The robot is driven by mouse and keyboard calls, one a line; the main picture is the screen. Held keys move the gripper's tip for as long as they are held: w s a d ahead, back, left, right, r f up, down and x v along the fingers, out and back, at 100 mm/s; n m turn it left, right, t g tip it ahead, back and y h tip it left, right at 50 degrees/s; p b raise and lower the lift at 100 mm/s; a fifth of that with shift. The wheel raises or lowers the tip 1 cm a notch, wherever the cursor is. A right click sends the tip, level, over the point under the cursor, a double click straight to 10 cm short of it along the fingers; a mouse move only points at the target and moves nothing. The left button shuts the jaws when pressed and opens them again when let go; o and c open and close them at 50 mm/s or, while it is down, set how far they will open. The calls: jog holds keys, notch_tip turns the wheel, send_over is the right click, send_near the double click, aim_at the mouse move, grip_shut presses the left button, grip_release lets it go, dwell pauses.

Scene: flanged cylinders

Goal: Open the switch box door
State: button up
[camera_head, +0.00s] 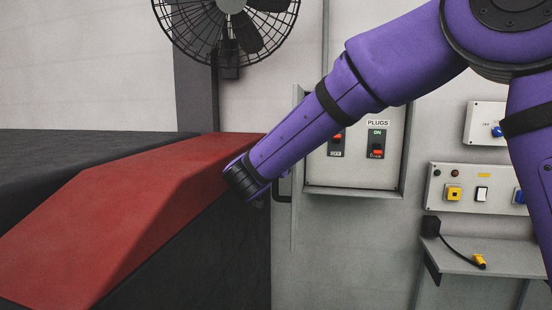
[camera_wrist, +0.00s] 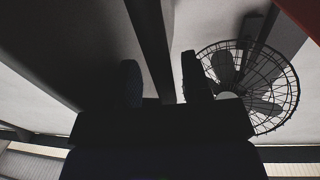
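The grey switch box (camera_head: 355,188) is on the wall in the head view, partly behind my purple arm. Its inside shows, with switches and a "PLUGS" label. Its door (camera_head: 298,225) stands swung out on the left, seen nearly edge-on, with a dark handle (camera_head: 284,190) on its left side. The dark end of my arm is just left of the door; my fingers do not show there. In the wrist view my gripper (camera_wrist: 161,82) has two dark fingers apart. A dark bar shows between them; I cannot tell what it is or whether they touch it.
A red-topped dark block (camera_head: 130,210) fills the lower left, close to my arm's end. A wall fan (camera_head: 228,30) is above, and also right in the wrist view (camera_wrist: 240,88). Control panels (camera_head: 470,190) and a small shelf (camera_head: 480,258) are on the right.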

jog(key=shift+a, duration=0.1)
jog(key=v, duration=1)
jog(key=shift+s, duration=0.4)
jog(key=shift+a, duration=0.1)
